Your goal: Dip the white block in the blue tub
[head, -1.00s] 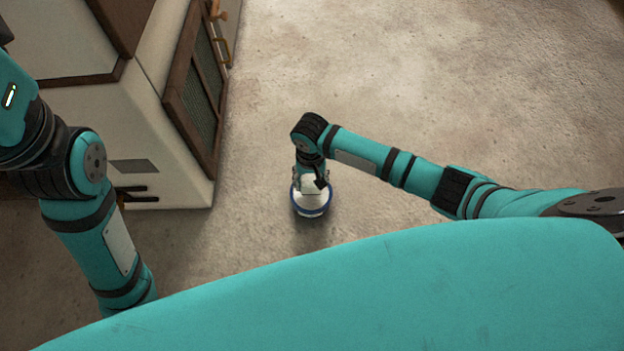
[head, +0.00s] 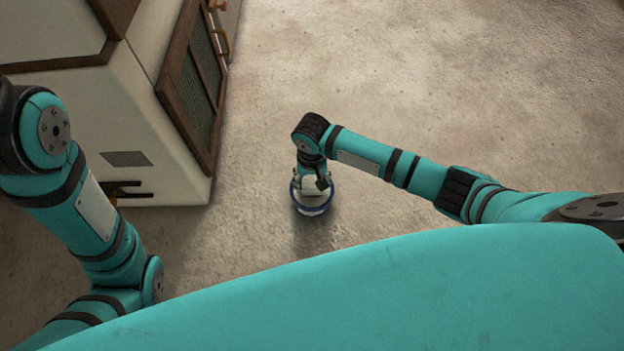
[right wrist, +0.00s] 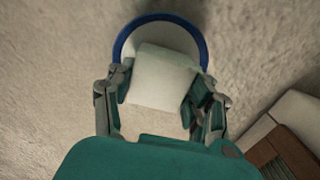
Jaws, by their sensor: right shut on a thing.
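The blue tub (head: 312,209) stands on the floor below my right arm. Its blue rim (right wrist: 159,18) arcs around the far side of the block in the right wrist view. The white block (right wrist: 162,80) is between the fingers of my right gripper (right wrist: 160,95), which is shut on it. In the head view my right gripper (head: 313,184) points down at the tub, with the block (head: 311,187) seen within the rim's outline. How deep the block sits, and its lower part, cannot be seen.
A white cabinet (head: 150,150) with a brown-framed mesh door (head: 197,95) stands at the left, near my left arm. The stone floor (head: 450,90) behind and right of the tub is clear.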

